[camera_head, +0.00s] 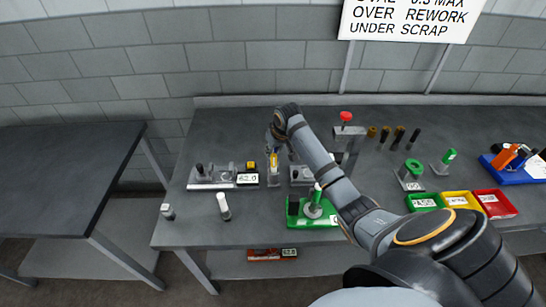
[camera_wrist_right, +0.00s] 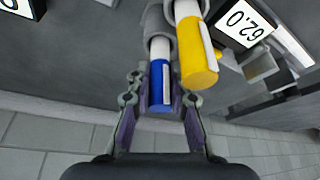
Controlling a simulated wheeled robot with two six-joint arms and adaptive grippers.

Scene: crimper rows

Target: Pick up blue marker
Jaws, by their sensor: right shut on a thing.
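The blue marker (camera_wrist_right: 160,72), with a blue end and a white body, shows in the right wrist view between the two fingers of my right gripper (camera_wrist_right: 161,97). The fingers are shut on its blue end. The marker's white part meets a grey holder at the top of that view. A yellow marker (camera_wrist_right: 197,55) stands right beside it, close to the right finger. In the head view my right gripper (camera_head: 275,138) is over the back middle of the bench, just above the yellow marker (camera_head: 273,159). The blue marker cannot be made out there. My left gripper is not in view.
A gauge with a 62.0 display (camera_head: 247,179) stands left of the markers. A green tray (camera_head: 300,223) lies at the front, partly behind my right arm. Green, yellow and red bins (camera_head: 457,199) are at right. A white-topped cylinder (camera_head: 223,205) stands at front left.

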